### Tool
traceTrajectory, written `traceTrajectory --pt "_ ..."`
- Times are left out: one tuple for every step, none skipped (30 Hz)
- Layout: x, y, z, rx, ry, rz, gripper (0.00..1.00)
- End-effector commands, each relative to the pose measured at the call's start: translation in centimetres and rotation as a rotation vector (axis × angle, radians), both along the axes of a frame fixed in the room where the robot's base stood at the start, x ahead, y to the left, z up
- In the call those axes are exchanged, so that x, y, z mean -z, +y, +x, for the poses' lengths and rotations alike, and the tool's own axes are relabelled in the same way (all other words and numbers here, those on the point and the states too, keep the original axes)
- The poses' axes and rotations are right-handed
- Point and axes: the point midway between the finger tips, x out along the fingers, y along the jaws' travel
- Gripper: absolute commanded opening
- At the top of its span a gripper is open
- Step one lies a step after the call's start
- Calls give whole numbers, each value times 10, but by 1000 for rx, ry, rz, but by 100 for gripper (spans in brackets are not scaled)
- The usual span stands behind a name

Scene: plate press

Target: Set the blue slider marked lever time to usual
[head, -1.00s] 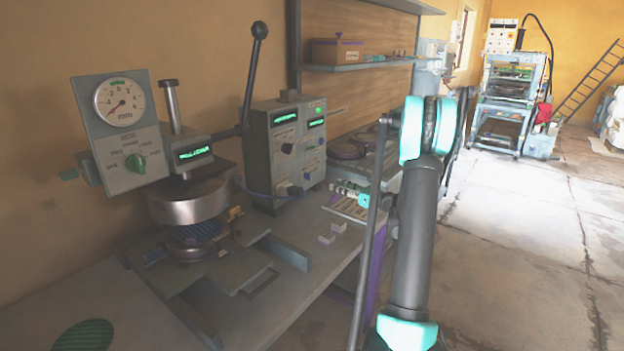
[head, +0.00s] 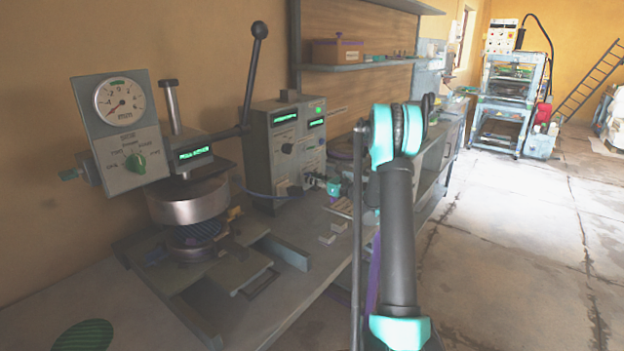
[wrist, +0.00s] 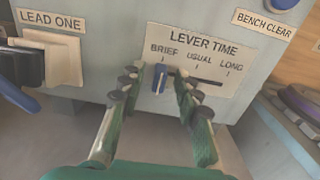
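The lever time panel (wrist: 213,55) shows in the wrist view, with the marks BRIEF, USUAL and LONG from left to right. The blue slider (wrist: 160,78) sits at the left end of its dark slot, below BRIEF. My gripper (wrist: 158,84) is open in the wrist view, one finger on each side of the slider. The fingertips look close to the panel, and I cannot tell whether they touch it. In the head view, my gripper (head: 333,187) is small at the lower right of the grey control box (head: 283,140).
A "LEAD ONE" label (wrist: 50,20) and a black-and-white switch (wrist: 22,65) are left of the panel. A "BENCH CLEAR" label (wrist: 263,23) is at upper right. The press (head: 188,200) stands left of the box. Small pale blocks (head: 328,237) lie on the bench.

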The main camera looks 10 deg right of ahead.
Motion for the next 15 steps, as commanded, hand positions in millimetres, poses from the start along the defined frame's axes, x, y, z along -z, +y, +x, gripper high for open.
traceTrajectory --pt "0 0 0 0 0 0 33" --pt "0 0 0 0 0 0 33" --pt "0 0 0 0 0 0 33" --pt "0 0 0 0 0 0 32" --pt "0 0 0 0 0 0 28" --pt "0 0 0 0 0 0 23" --pt "0 0 0 0 0 0 19" --pt "0 0 0 0 0 0 15" --pt "0 0 0 0 0 0 10" --pt "0 0 0 0 0 0 7" --pt "0 0 0 0 0 0 3" --pt "0 0 0 0 0 0 0" --pt "0 0 0 0 0 0 0" --pt "0 0 0 0 0 0 0" --pt "0 0 0 0 0 0 0"
